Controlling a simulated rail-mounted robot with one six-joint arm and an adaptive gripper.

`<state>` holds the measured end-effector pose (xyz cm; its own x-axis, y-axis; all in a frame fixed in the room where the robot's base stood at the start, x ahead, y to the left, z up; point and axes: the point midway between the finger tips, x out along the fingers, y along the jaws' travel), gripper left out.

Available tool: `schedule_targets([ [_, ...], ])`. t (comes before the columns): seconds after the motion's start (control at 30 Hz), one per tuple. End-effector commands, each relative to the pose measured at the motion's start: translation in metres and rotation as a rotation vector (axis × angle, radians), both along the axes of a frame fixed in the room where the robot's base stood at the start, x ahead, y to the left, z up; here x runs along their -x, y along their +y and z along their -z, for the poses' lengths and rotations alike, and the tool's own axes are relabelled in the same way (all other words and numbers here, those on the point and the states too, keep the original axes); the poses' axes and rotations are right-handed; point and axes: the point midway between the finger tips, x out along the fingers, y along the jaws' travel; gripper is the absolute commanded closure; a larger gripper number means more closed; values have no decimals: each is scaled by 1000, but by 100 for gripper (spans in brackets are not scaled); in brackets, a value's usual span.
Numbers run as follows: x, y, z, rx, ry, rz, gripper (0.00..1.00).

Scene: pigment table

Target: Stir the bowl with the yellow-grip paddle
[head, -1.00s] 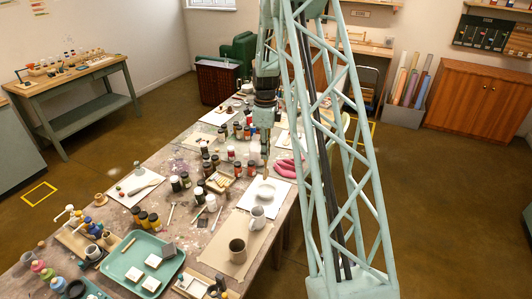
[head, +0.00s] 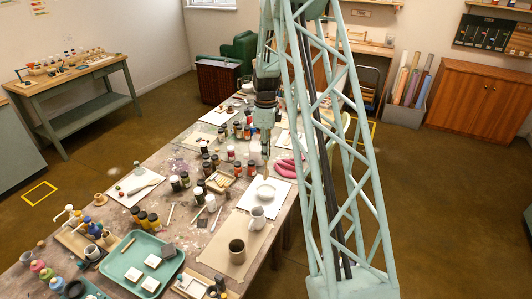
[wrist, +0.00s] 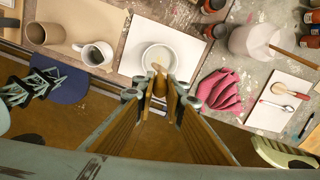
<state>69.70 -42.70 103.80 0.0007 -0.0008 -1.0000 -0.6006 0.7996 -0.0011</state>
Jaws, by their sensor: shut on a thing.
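The white bowl (head: 265,192) sits on a white sheet near the table's right edge. In the wrist view the bowl (wrist: 160,56) lies just beyond the fingertips. My gripper (head: 265,150) points down over the bowl, and in the wrist view my gripper (wrist: 160,94) is shut on a slim tan tool, taken as the yellow-grip paddle (wrist: 158,74). Its far end overlaps the bowl's inside in the wrist view; whether it touches the bottom I cannot tell. The grip is mostly hidden between the jaws.
Several jars (head: 185,180) crowd the left. A white sheet (wrist: 280,105) holds a spoon.

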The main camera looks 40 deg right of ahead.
Motion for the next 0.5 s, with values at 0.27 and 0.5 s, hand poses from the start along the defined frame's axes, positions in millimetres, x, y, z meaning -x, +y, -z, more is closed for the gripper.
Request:
schedule_targets([
  [0.27,0,0,14,-1,1,0,96],
  [0.5,0,0,26,0,0,0,96],
])
